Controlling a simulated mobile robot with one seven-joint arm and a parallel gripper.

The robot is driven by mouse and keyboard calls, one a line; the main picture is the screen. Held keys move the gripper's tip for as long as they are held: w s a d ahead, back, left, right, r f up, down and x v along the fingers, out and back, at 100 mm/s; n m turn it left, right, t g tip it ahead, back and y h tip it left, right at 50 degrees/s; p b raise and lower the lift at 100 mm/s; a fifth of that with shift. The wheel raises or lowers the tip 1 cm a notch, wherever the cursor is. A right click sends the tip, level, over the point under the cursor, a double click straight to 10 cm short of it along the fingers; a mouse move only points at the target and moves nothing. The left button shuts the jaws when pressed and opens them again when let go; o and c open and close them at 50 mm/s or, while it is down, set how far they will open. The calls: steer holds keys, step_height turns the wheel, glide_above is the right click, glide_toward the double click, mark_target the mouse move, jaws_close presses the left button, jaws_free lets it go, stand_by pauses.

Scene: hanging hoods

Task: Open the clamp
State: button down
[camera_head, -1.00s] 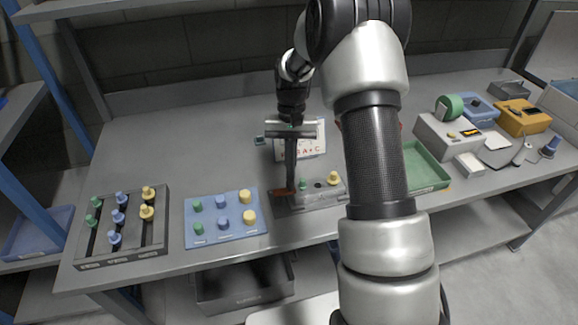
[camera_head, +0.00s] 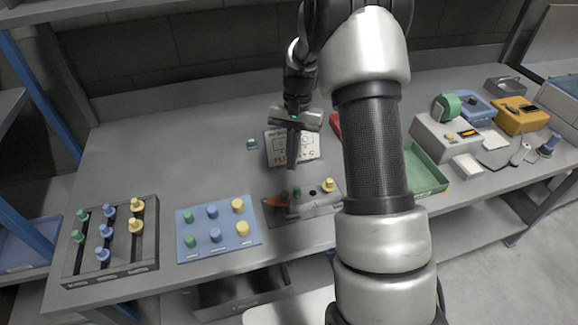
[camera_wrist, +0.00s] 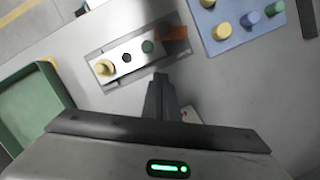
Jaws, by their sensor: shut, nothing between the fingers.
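The clamp fixture (camera_head: 318,203) is a grey block on a plate near the bench's front edge. It carries a yellow knob (camera_head: 328,185), a dark hole, a green peg and an orange clamp piece (camera_head: 276,201) at its left end. In the wrist view the fixture (camera_wrist: 128,57) lies beyond my fingers, with the orange piece (camera_wrist: 173,33) at its right end. My gripper (camera_head: 293,167) is shut and empty. It is above and behind the fixture, apart from it. Its fingers (camera_wrist: 160,78) point toward the block. I cannot tell the clamp's exact position.
A blue board with knobs (camera_head: 250,222) and a dark slotted rack (camera_head: 70,262) stand left of the fixture. A printed card (camera_head: 306,150) lies behind it. A green tray (camera_head: 424,170) is to the right, partly behind my arm. The back left bench is clear.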

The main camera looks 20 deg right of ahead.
steer(key=s+a+v, duration=0.1)
steer(key=v, duration=0.6)
steer(key=shift+d+r, duration=0.4)
steer(key=shift+r, duration=0.2)
steer(key=shift+w+d+f+n+g+y+p, duration=0.15)
steer(key=shift+w+g+p, duration=0.15)
steer(key=shift+w+p, duration=0.2)
steer(key=shift+w+d+f+n+g+y+p, duration=0.15)
steer(key=shift+w+g+p, duration=0.2)
steer(key=shift+p, duration=0.25)
steer(key=shift+r, duration=0.1)
